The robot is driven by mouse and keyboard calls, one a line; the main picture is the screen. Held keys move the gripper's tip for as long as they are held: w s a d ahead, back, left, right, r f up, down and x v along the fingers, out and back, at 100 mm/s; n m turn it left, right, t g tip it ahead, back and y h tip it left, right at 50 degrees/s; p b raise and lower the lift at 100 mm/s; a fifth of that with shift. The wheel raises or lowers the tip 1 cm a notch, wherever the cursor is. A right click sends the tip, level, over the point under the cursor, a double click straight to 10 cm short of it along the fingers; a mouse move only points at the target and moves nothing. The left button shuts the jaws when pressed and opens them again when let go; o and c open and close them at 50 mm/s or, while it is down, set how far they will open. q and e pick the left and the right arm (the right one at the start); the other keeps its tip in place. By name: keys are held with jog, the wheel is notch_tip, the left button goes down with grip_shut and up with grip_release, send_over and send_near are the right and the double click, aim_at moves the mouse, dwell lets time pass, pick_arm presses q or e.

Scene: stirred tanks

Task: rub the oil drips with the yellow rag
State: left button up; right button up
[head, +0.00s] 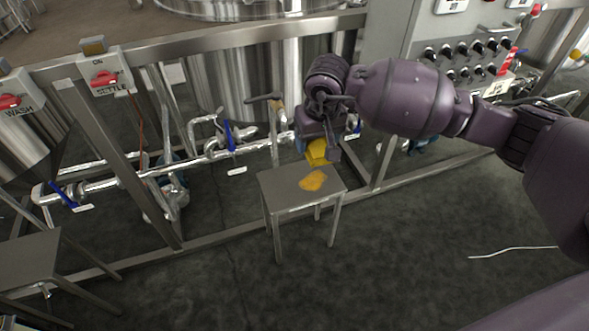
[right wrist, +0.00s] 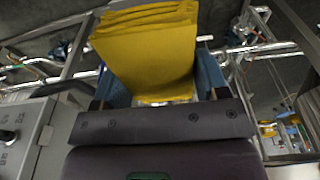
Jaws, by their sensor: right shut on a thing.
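My right gripper (head: 322,146) is shut on the yellow rag (head: 318,154) and holds it above the far edge of a small metal stool (head: 279,184). In the right wrist view the folded rag (right wrist: 150,50) hangs between the blue fingers and hides much of what is behind it. An amber patch, which looks like the oil drips (head: 313,181), lies on the stool top, a little below the rag in the picture. The rag appears apart from the patch. My left gripper is not in view.
Steel pipes with blue-handled valves (head: 229,136) run behind the stool. A frame rail (head: 190,55) crosses above them. A control panel (head: 465,50) stands at the upper right. Another metal stool (head: 30,256) is at the left. The dark floor in front is mostly clear.

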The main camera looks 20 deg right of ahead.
jog(key=w+f+b, duration=0.6)
jog(key=w+f, duration=0.4)
jog(key=f, duration=0.5)
jog(key=b, duration=0.6)
send_over(300, 186)
notch_tip(300, 186, down, 13)
jog(key=shift+s+a+f+b, duration=0.15)
jog(key=shift+f+b, duration=0.4)
jog(key=shift+f, duration=0.6)
jog(key=shift+s+d+f+b, duration=0.1)
jog(key=shift+f+b, duration=0.4)
jog(key=shift+f, duration=0.65)
jog(key=shift+f+b, duration=0.3)
jog(key=shift+f, duration=0.2)
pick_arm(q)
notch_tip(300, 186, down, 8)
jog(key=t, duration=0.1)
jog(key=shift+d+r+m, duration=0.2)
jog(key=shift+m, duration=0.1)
pick_arm(e)
jog(key=shift+w+f, duration=0.1)
jog(key=shift+f, duration=0.15)
pick_arm(q)
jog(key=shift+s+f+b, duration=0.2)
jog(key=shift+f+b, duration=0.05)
jog(key=shift+b, duration=0.1)
pick_arm(e)
jog(key=shift+f, duration=0.6)
jog(key=shift+f, duration=0.45)
